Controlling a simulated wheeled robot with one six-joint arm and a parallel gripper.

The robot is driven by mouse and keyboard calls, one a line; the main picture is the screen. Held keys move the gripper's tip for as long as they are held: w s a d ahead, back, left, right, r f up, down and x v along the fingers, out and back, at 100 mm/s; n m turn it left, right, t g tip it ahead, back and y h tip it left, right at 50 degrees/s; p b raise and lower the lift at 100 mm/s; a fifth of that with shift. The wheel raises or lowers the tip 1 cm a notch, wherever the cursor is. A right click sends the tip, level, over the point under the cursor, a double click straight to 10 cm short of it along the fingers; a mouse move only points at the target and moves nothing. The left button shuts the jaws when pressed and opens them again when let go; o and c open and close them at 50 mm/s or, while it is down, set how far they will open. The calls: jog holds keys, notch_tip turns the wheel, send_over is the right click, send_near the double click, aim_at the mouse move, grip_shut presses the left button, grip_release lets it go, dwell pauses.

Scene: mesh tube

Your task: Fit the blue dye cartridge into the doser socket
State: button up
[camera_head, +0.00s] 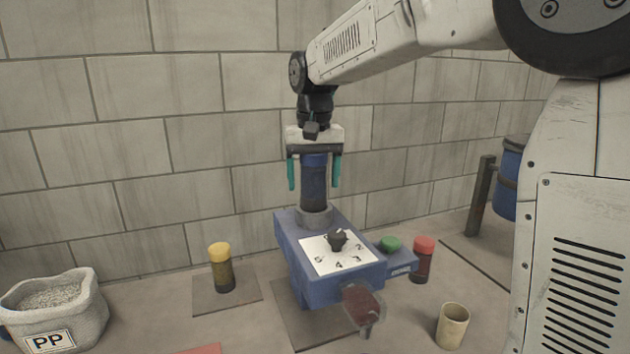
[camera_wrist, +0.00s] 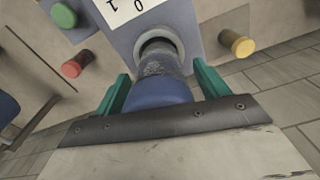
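The blue dye cartridge (camera_head: 315,180) stands upright with its lower end in the grey ring of the doser socket (camera_head: 314,217). The wrist view shows its blue cap (camera_wrist: 160,92) nearest the camera and its dark body running down into the ring (camera_wrist: 178,42). How deep it sits inside is hidden. The blue doser (camera_head: 300,240) carries the socket at its back. My gripper (camera_head: 314,187) is above the doser, its teal fingers one on each side of the cartridge. Gaps show between fingers and cartridge, so it is open, and the wrist view (camera_wrist: 162,74) agrees.
The doser has a numbered dial plate (camera_head: 325,262) with a black knob, a green button (camera_head: 390,243) and a tray-like spout (camera_head: 362,305). A yellow-capped cartridge (camera_head: 221,268) stands left, a red-capped one (camera_head: 423,260) right. A beige cup (camera_head: 452,326) and a PP sack (camera_head: 85,305) stand nearby.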

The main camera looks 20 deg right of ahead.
jog(key=shift+s+f, duration=0.15)
jog(key=shift+f, duration=0.55)
jog(key=shift+o, duration=0.4)
jog(key=r, duration=1.1)
jog(key=shift+w+r, duration=0.2)
jog(key=shift+r, duration=0.1)
jog(key=shift+s+d+r, duration=0.65)
jog(key=shift+s+d, duration=0.15)
jog(key=shift+s, duration=0.05)
jog(key=s+f, duration=0.1)
jog(key=f, duration=0.3)
jog(key=s+a+f+y, duration=0.1)
jog(key=f, duration=0.3)
jog(key=s+a+f+m+y, duration=0.1)
jog(key=f, duration=0.3)
jog(key=shift+s+f, duration=0.15)
jog(key=c, duration=1.2)
jog(key=shift+c, duration=0.2)
